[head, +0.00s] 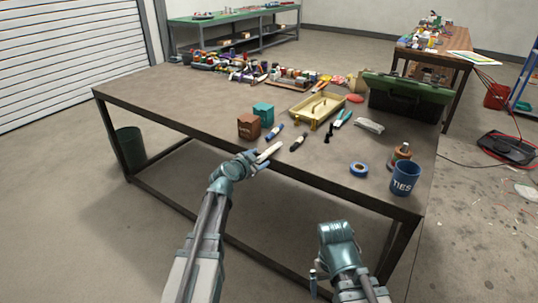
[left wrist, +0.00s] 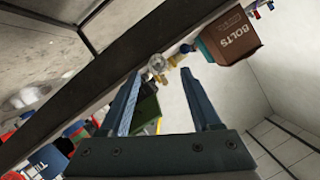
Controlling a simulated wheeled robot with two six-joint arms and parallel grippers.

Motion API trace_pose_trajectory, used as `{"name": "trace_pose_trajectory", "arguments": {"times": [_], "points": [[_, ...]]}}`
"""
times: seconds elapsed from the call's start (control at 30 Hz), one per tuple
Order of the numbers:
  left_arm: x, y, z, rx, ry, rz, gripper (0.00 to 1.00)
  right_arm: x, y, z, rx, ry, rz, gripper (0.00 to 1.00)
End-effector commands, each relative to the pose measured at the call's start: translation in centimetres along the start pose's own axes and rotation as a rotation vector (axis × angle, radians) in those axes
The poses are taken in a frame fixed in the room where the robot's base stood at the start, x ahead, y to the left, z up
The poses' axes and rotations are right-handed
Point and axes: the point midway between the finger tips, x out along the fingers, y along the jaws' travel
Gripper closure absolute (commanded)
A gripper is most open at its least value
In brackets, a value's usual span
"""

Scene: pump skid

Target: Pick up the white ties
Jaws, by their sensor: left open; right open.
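A pale white bundle, which looks like the white ties (head: 269,151), lies at the table's near edge in the head view. My left gripper (head: 260,160) is right beside it, open, and partly covers it. In the left wrist view my left gripper (left wrist: 165,100) has its two fingers apart. A small whitish round end (left wrist: 157,63) shows between the fingertips, perhaps the end of the bundle; I cannot tell if they touch. A blue cup marked TIES (head: 404,179) stands at the table's right corner. My right gripper (head: 314,282) is low in front of the table, mostly hidden, and holds nothing visible.
A brown BOLTS box (head: 249,126) and a teal box (head: 263,112) stand behind the bundle. The table's front left is clear.

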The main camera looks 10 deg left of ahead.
Motion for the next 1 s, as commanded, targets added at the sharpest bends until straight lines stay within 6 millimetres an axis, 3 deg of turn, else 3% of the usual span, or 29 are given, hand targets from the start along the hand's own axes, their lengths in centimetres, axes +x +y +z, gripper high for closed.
{"name": "trace_pose_trajectory", "arguments": {"times": [0.03,0.17,0.43,0.77,1.0], "points": [[1.2,0.1,0.1,0.0,0.001,0.001,0.36,0.5,-0.1,0.0,0.0,0.0,0.0,0.0],[3.0,0.1,0.1,0.001,0.0,0.002,0.36,1.1,-0.1,-0.1,0.0,0.0,0.0,0.0],[3.1,0.1,-0.1,0.0,0.0,0.001,0.38,1.0,-0.1,-0.1,0.0,0.0,0.0,0.0],[3.1,0.1,-0.1,0.0,0.0,0.001,0.97,1.0,-0.1,-0.1,0.0,0.0,0.0,0.0],[3.1,0.1,-0.1,0.0,0.0,0.001,1.0,1.0,-0.1,-0.1,0.0,0.0,0.0,0.0]]}}
